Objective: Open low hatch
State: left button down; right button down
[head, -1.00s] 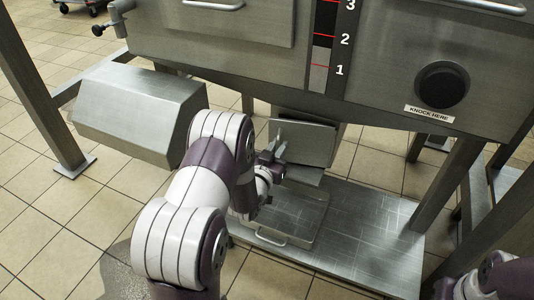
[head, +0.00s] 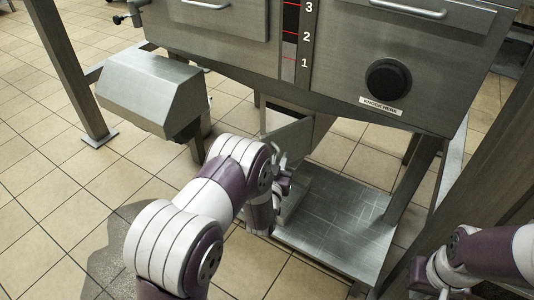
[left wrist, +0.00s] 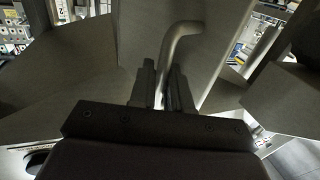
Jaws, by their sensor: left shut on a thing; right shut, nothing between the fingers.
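The low hatch (head: 287,143) is a grey metal flap under the mixer's belly, below the level scale. It hangs at a slant away from the chute (head: 276,120), with a gap between them. My left gripper (head: 283,172) is at its front side. In the left wrist view its two dark fingers (left wrist: 160,88) are shut on the hatch's bent metal handle (left wrist: 179,45), in front of the flap. My forearm and wrist hide part of the hatch in the head view.
A low metal platform (head: 335,215) lies under the hatch. A grey box-shaped housing (head: 152,90) juts out at left. Steel legs (head: 72,75) stand at left and right (head: 412,180). The tiled floor at front left is clear, with a dark wet-looking patch.

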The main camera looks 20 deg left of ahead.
pick_arm(q)
jog(key=shift+s+d+p, duration=0.2)
jog(key=shift+d+p, duration=0.1)
jog(key=shift+d, duration=0.75)
jog(key=shift+s+d+p, duration=0.2)
jog(key=shift+d+p, duration=0.1)
jog(key=shift+d, duration=0.75)
jog(key=c, duration=1.3)
grip_release()
jog(key=shift+s, duration=0.1)
jog(key=s+p, duration=0.1)
jog(key=s, duration=0.3)
jog(key=s+d+p, duration=0.1)
jog(key=s+p, duration=0.1)
jog(key=s, duration=0.2)
jog(key=s+p, duration=0.2)
jog(key=s, duration=0.2)
jog(key=shift+s+d, duration=0.15)
jog(key=shift+s, duration=0.1)
